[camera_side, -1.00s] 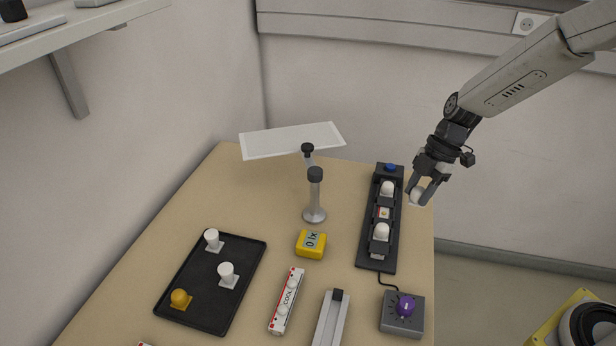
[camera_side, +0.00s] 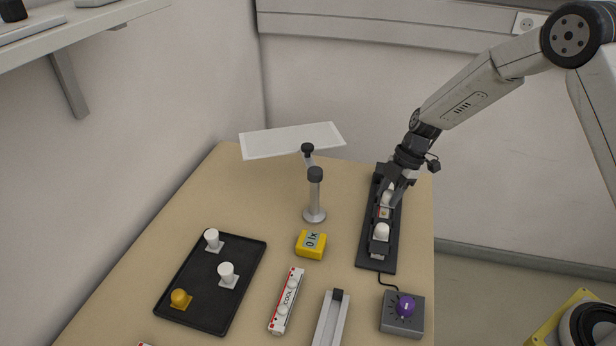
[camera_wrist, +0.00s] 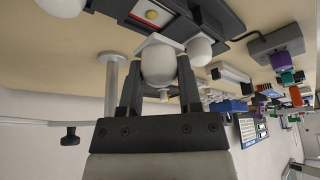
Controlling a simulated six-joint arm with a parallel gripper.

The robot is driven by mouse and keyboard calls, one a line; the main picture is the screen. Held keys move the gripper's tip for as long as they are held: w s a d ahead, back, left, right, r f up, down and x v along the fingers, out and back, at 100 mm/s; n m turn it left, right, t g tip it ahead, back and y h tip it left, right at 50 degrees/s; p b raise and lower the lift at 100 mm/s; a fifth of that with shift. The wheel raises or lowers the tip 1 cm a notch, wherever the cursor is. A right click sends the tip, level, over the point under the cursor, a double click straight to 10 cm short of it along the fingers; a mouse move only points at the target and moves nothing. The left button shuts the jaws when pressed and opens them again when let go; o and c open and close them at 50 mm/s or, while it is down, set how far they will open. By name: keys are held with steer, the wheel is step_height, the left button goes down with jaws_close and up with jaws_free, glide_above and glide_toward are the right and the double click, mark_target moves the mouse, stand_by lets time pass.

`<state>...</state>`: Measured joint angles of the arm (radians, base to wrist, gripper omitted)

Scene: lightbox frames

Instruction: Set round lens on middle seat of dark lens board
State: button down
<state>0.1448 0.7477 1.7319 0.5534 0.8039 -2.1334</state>
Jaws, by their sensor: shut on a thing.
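The round lens (camera_wrist: 160,66) is a white dome on a thin square plate, held between the two fingers of my gripper (camera_wrist: 160,80) in the wrist view. The dark lens board (camera_side: 367,250) lies along the table's right side. Its middle seat (camera_side: 384,213) shows bare, with a small coloured spot; the seat also shows in the wrist view (camera_wrist: 140,12). A white dome lens (camera_side: 381,231) sits on the near seat. In the side view my gripper (camera_side: 398,192) is over the board's far half and partly hides the far seat and the held lens.
A grey box with a purple knob (camera_side: 405,306) is cabled to the board's near end. A yellow meter (camera_side: 311,244) reads 0 lx. A metal post (camera_side: 315,195) stands left of the board. A black tray (camera_side: 195,288) holds several small pieces. A COOL strip (camera_side: 286,300) lies in front.

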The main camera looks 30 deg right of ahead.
mark_target(386, 203)
steer(key=shift+w+f, duration=0.25)
steer(key=shift+f, duration=1.6)
steer(key=shift+f, duration=0.1)
steer(key=shift+c, duration=1.4)
jaws_free()
steer(key=v, duration=1.2)
steer(key=shift+s, duration=0.1)
